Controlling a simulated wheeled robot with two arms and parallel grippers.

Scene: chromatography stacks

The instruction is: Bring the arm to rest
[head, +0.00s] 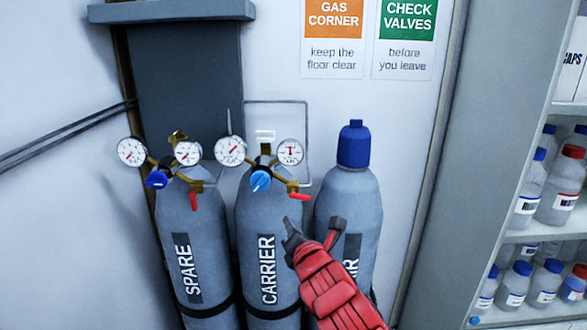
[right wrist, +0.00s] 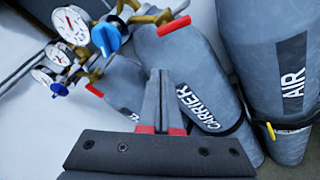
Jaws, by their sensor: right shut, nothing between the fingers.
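My right gripper (head: 291,232) is at the end of the red arm in the head view, in front of the CARRIER and AIR cylinders. In the right wrist view its dark fingers (right wrist: 160,98) are shut together and empty, pointing toward the grey CARRIER cylinder (right wrist: 185,62). The CARRIER cylinder (head: 262,215) stands in the middle with gauges, a blue knob (head: 260,181) and a red lever (head: 299,196). I cannot tell whether the gripper touches a cylinder. My left gripper is not in view.
The SPARE cylinder (head: 195,240) with its own gauges stands left. The blue-capped AIR cylinder (head: 350,195) stands right, partly hidden by my arm. A shelf of bottles (head: 500,310) is at the far right. Signs (head: 333,55) hang on the wall above.

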